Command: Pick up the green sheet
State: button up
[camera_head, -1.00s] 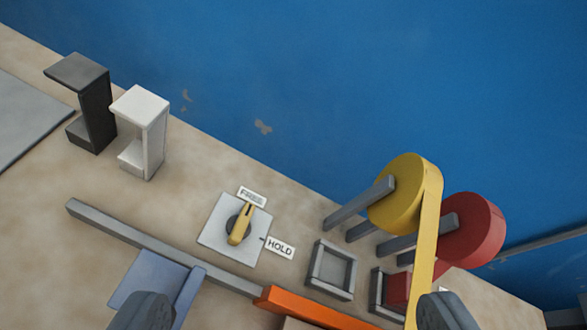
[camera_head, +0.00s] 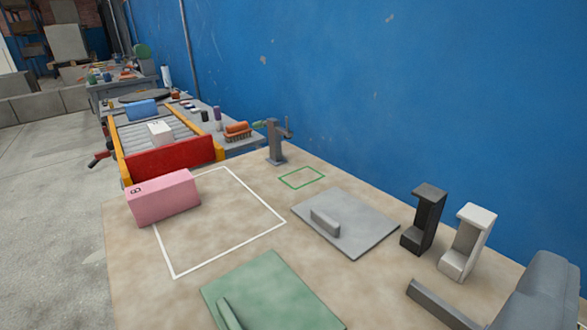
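The green sheet (camera_head: 275,293) lies flat on the beige table in the lower middle of the view. A raised green bar (camera_head: 229,314) stands along its left side, and its near part is cut off by the bottom edge. A rounded grey part, seemingly of my gripper (camera_head: 545,292), fills the lower right corner, well right of the sheet and apart from it in the picture.
A grey sheet with a bar (camera_head: 358,228) lies right of a white outline (camera_head: 283,220). A pink block (camera_head: 163,198) stands on the outline's left. Black (camera_head: 424,220) and white (camera_head: 468,242) brackets stand at right. A grey clamp (camera_head: 275,143) stands at the back, before the blue wall (camera_head: 430,90).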

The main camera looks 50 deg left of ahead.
aim_at(263, 292)
jog(key=k+u, duration=0.2)
jog(key=u, duration=0.2)
jog(key=k+j+u, duration=0.2)
jog(key=u, duration=0.2)
